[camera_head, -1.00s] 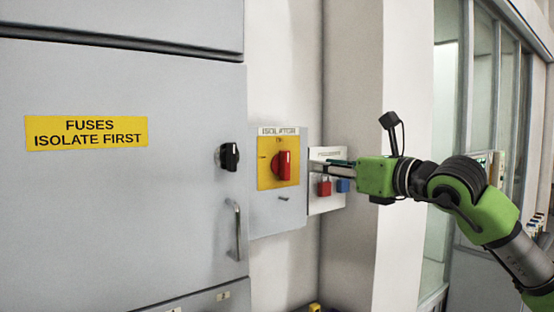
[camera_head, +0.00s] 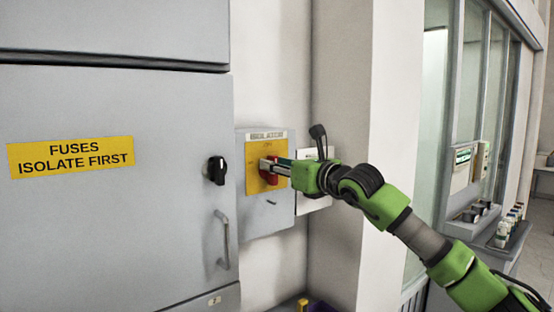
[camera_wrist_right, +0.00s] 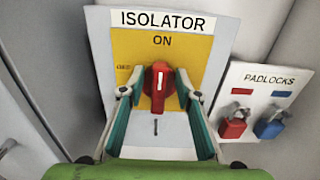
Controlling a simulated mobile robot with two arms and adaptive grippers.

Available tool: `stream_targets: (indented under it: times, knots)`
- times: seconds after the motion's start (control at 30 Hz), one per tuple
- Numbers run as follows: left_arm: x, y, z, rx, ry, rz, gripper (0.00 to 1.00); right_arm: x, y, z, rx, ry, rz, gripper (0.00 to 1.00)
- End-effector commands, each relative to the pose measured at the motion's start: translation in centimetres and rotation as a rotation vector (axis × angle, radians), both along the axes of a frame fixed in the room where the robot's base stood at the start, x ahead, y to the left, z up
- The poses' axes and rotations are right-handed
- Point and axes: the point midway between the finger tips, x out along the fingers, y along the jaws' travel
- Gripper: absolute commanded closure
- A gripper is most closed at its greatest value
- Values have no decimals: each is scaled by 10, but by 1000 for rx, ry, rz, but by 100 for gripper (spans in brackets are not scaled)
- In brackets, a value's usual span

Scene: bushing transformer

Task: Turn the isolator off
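The isolator is a grey box (camera_head: 258,222) with a yellow plate (camera_head: 253,183) and a red rotary handle (camera_head: 273,176). In the right wrist view the red handle (camera_wrist_right: 158,86) stands upright, its white mark pointing up at the word ON on the yellow plate (camera_wrist_right: 193,54). My right gripper (camera_wrist_right: 159,92) is open, its two fingers apart on either side of the handle, with gaps visible. In the head view my right gripper (camera_head: 270,166) reaches the handle from the right and partly covers it. My left gripper is not in view.
A white padlock board (camera_wrist_right: 262,95) with a red padlock (camera_wrist_right: 233,124) and a blue padlock (camera_wrist_right: 269,124) hangs to the right. Left is a grey cabinet door with a black knob (camera_head: 216,170) and a bar handle (camera_head: 223,240). A wall corner (camera_head: 385,150) stands right.

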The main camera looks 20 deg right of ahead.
Motion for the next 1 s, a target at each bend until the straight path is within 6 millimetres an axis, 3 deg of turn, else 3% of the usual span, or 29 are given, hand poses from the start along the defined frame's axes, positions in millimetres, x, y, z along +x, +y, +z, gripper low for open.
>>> stream_targets:
  times: [0.23, 0.27, 0.37, 0.4, 0.77, 1.0]
  knots:
    - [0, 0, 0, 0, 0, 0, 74, 1, 0, 0, -1, 0, -1, 69]
    - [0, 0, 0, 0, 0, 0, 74, 1, 0, 0, -1, 0, 0, 72]
    - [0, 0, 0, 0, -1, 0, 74, 1, 0, 0, -1, 0, -1, 98]
    - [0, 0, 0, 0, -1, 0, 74, 1, 0, 0, -1, 0, -1, 100]
    - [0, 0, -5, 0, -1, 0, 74, 1, 0, -1, -27, -11, -1, 100]
    - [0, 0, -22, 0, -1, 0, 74, -1, 3, -4, -144, -54, 0, 100]
